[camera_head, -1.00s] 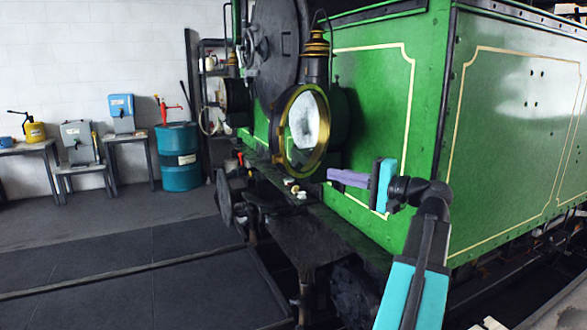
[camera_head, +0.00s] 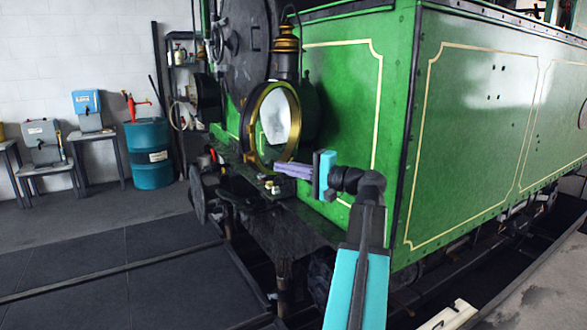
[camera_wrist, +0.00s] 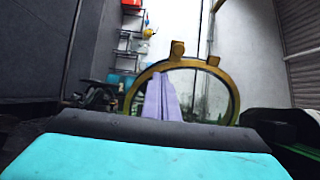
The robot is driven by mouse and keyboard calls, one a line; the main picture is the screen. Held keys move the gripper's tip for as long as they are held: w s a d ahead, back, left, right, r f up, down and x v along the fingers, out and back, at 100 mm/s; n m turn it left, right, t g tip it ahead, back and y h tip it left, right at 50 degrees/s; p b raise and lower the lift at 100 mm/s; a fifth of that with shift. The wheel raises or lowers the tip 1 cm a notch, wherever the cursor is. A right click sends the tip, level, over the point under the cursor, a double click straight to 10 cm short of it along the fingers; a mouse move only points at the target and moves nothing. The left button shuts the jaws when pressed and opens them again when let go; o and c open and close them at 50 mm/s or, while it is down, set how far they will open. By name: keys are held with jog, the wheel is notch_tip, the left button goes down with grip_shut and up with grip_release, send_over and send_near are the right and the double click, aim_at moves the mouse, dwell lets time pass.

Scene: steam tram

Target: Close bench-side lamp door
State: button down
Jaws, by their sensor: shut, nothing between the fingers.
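The near lamp (camera_head: 286,45) on the green engine front has a black body and a brass chimney. Its round lamp door (camera_head: 293,92), a brass ring with a pale glass, stands out from the body at an angle. In the wrist view the door (camera_wrist: 232,82) stands upright with two lugs on top. My gripper (camera_head: 278,168) is shut and empty, with purple fingers pointing left. Its tips overlap the ring's lower right edge in the head view; I cannot tell if they touch. In the wrist view the fingers (camera_wrist: 161,97) are in front of the glass.
A second dark lamp (camera_head: 206,91) is farther left on the engine. The black buffer beam (camera_head: 290,222) runs below the near lamp, with small fittings on it. A blue drum (camera_head: 149,168) and small benches (camera_head: 98,136) stand by the wall. The floor at left is clear.

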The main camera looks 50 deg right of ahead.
aim_at(266, 164)
jog(key=w, duration=0.2)
jog(key=w+p, duration=0.1)
jog(key=w, duration=0.3)
jog(key=shift+w+a+p, duration=0.1)
jog(key=shift+a+p, duration=0.25)
jog(key=shift+a, duration=0.05)
jog(key=shift+a, duration=0.2)
jog(key=shift+d, duration=0.2)
jog(key=shift+w, duration=0.1)
